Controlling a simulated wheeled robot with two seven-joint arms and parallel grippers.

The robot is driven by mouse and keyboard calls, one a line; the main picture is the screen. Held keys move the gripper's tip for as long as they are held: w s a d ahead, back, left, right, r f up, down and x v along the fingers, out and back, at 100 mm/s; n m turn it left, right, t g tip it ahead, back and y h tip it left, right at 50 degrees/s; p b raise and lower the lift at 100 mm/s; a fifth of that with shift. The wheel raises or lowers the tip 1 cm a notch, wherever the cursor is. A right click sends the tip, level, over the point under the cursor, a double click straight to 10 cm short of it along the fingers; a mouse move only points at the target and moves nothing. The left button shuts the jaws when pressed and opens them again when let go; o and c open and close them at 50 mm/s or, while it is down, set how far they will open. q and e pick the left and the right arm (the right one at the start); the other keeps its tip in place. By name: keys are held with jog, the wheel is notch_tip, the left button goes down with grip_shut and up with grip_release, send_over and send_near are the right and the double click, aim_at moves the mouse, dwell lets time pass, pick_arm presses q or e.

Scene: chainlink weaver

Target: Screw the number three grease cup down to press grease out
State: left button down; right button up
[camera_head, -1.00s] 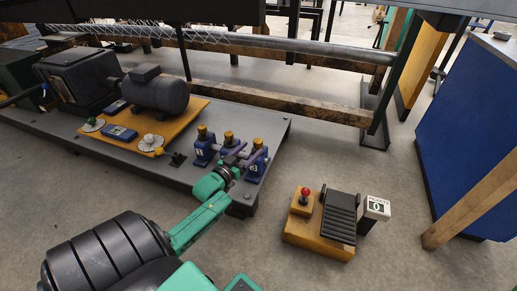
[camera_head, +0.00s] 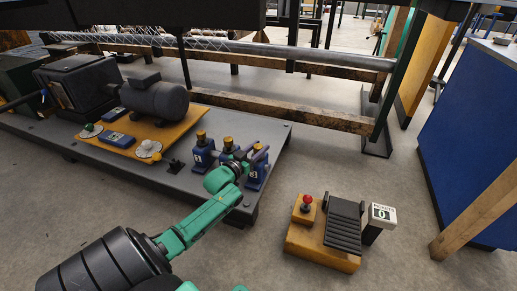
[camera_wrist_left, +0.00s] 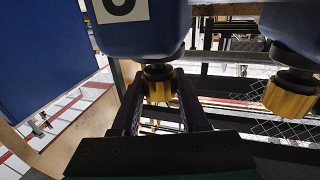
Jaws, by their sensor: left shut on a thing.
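The number three grease cup is a blue block (camera_head: 256,176) with a brass cap, at the right end of a row of three near the edge of the dark platform. In the left wrist view its brass cap (camera_wrist_left: 158,88) sits between the fingers of my left gripper (camera_wrist_left: 160,108), which is shut on it. The blue block (camera_wrist_left: 140,28) with part of a white number label fills the top of that view. In the head view my left gripper (camera_head: 248,156) reaches the cap and partly covers it. My right gripper is not in view.
The number one cup (camera_head: 203,154) and the middle cup (camera_head: 228,146) stand close by; a neighbouring brass cap (camera_wrist_left: 290,93) shows in the wrist view. A motor (camera_head: 155,97) stands behind. A yellow pedal box (camera_head: 320,248) and a counter reading 0 (camera_head: 381,214) are at right.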

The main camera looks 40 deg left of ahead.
pick_arm(q)
jog(key=shift+f+m+h+b, duration=0.15)
jog(key=shift+m+h+b, duration=0.5)
jog(key=shift+h, duration=0.45)
jog(key=m+h+b, duration=0.3)
jog(key=h+b, duration=0.1)
jog(key=shift+f+g+b, duration=0.15)
jog(key=shift+g+b, duration=0.25)
jog(key=shift+d+h, duration=0.1)
jog(key=shift+h, duration=0.4)
jog(key=shift+r, duration=0.25)
jog(key=shift+c, duration=2.2)
grip_release()
